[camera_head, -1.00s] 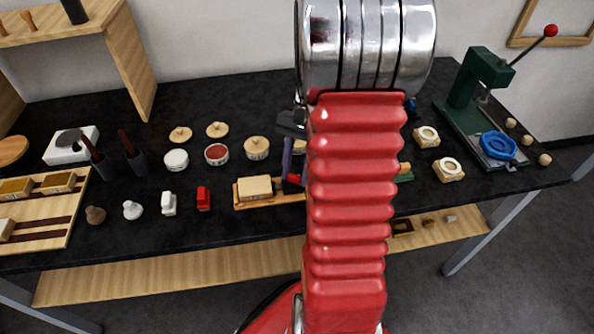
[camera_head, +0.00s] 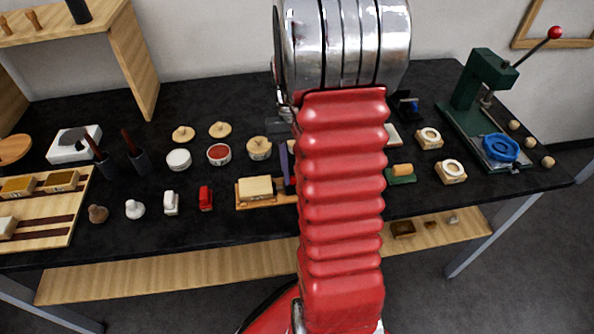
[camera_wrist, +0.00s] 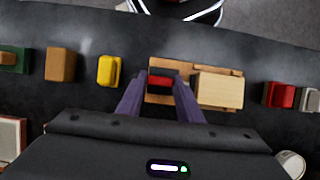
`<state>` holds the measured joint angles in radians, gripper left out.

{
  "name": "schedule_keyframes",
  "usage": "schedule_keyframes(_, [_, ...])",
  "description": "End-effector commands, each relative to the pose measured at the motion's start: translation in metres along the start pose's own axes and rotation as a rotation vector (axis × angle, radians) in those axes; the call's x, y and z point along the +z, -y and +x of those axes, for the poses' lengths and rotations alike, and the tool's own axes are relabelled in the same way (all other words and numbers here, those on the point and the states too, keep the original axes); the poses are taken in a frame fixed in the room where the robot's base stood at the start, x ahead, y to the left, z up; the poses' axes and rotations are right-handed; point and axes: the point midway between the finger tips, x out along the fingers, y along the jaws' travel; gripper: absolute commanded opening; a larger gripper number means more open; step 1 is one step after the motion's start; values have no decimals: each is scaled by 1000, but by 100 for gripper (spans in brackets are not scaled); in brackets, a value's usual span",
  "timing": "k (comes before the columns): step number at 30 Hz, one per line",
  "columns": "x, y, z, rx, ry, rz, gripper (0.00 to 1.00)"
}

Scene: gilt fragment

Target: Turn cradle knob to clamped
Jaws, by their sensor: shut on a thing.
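The wooden cradle (camera_wrist: 190,64) holds a pale wooden block (camera_wrist: 219,90) and has a red knob (camera_wrist: 160,80) at its left end in the wrist view. My gripper (camera_wrist: 160,88) has its two purple fingers on either side of the red knob, shut on it. In the head view, the cradle (camera_head: 262,206) and block (camera_head: 256,188) lie just left of my red arm. One purple finger (camera_head: 284,163) shows there beside the arm, and the knob is hidden. The knob's markings and exact angle cannot be read.
A red item (camera_head: 206,198) and a white item (camera_head: 171,203) stand left of the cradle. A yellow piece (camera_wrist: 109,71) and a brown block (camera_wrist: 60,65) stand on its other side. A green press (camera_head: 478,90) stands at the right. Dark tabletop is clear in front.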

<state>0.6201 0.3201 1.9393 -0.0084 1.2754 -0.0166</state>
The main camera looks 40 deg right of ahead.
Motion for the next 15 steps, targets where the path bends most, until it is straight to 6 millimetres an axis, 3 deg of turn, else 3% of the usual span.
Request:
schedule_keyframes(9, [-1,0,-1,-1,-3,-1,10])
schedule_keyframes(10, [-1,0,-1,-1,-3,-1,34])
schedule_keyframes(15, [0,0,0,-1,-2,0,46])
